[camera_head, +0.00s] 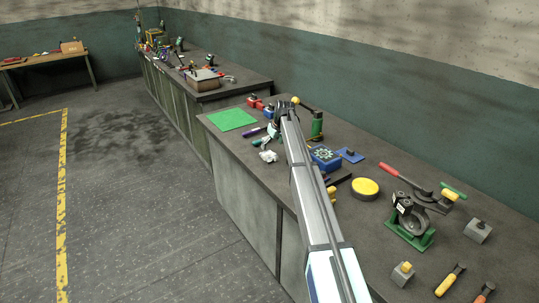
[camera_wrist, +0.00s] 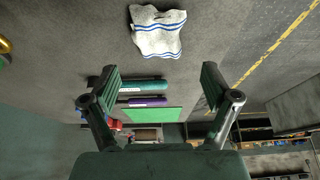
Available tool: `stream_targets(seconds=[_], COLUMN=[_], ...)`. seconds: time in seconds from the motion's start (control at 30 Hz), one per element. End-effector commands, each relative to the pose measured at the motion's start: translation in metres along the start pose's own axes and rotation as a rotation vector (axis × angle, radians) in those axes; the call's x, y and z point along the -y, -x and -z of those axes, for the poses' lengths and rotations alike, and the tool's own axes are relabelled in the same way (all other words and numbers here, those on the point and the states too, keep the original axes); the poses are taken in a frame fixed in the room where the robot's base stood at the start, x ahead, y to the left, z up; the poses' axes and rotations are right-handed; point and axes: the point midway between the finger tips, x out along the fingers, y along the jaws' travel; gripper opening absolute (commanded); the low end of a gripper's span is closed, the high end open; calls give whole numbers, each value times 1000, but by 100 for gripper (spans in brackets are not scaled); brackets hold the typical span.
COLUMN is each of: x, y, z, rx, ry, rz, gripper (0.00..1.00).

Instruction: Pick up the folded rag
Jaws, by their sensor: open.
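The folded rag (camera_wrist: 158,32) is white with blue stripes and lies on the grey bench top, at the top middle of the wrist view. It also shows as a small white crumpled shape near the bench's front edge in the head view (camera_head: 268,156). My gripper (camera_wrist: 159,82) is open, with its two fingers apart and nothing held between them. In the wrist view the rag lies beyond the fingertips, not between them. In the head view my gripper (camera_head: 285,107) is above the bench, farther along it than the rag.
A teal-green handled item (camera_wrist: 143,84) and a purple one (camera_wrist: 148,101) lie beside the rag, then a green mat (camera_head: 231,119). A blue box (camera_head: 325,156), a yellow round tin (camera_head: 365,188) and a green-based valve casting (camera_head: 411,220) stand along the bench. The floor aisle is clear.

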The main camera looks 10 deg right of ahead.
Motion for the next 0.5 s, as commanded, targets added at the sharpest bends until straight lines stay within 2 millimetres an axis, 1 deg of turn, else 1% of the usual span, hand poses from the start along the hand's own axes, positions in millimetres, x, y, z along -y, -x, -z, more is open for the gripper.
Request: stream_targets(seconds=[0.1,0.37,0.5], x=[0,-1,-2], y=[-14,-26,-38], z=[1,1,1], rx=[1,0,2], ry=[0,0,0], rz=[0,-1,0], gripper=[86,86,86])
